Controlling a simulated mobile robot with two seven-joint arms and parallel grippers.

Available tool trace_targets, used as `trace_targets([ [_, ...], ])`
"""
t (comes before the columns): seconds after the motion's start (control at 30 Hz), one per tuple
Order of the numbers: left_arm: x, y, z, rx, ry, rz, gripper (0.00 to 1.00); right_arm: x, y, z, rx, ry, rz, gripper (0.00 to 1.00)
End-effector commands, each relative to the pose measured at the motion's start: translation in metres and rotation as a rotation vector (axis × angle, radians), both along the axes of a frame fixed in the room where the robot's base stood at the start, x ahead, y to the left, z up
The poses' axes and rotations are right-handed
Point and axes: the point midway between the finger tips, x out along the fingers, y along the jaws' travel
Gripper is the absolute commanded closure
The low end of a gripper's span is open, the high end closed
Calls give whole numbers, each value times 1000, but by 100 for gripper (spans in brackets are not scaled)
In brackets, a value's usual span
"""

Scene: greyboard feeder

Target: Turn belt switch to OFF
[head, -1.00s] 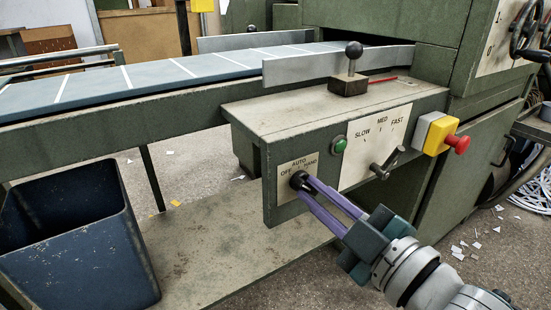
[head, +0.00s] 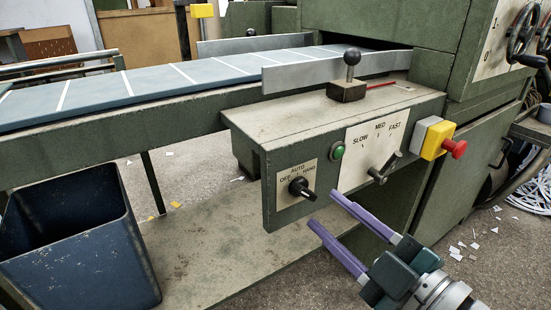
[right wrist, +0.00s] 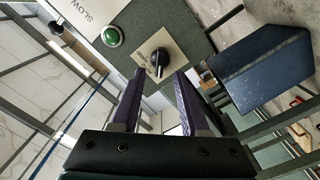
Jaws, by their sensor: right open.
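The belt switch is a black rotary knob (head: 300,188) on a pale plate (head: 284,178) marked OFF, AUTO and HAND, on the front of the green control box. Its bar slants from upper left to lower right; I cannot tell for certain which mark it points at. My right gripper (head: 324,210) has two purple fingers, open and empty. It is apart from the knob, to its lower right in the head view. My left gripper is not in view.
Right of the switch are a green button (head: 338,151), a speed lever (head: 384,168) and a red stop button on a yellow box (head: 434,139). A black-knobbed block (head: 347,89) stands on top. A blue bin (head: 75,245) is at left. The space before the switch is clear.

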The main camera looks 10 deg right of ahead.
Motion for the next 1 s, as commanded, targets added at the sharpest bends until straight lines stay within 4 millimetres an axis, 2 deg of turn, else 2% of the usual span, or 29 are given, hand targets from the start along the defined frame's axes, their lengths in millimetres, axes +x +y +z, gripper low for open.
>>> trace_targets([
  [0.1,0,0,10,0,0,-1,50,-25,-9,2,-1,4,0,55],
  [0.33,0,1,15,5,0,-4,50,-53,-19,1,-1,0,-1,55],
  [0.83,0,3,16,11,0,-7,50,-56,-21,1,-1,0,0,55],
  [0.93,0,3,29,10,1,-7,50,-54,-21,14,6,24,-15,55],
  [1.0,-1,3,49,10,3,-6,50,-51,-23,32,18,72,-43,55],
])
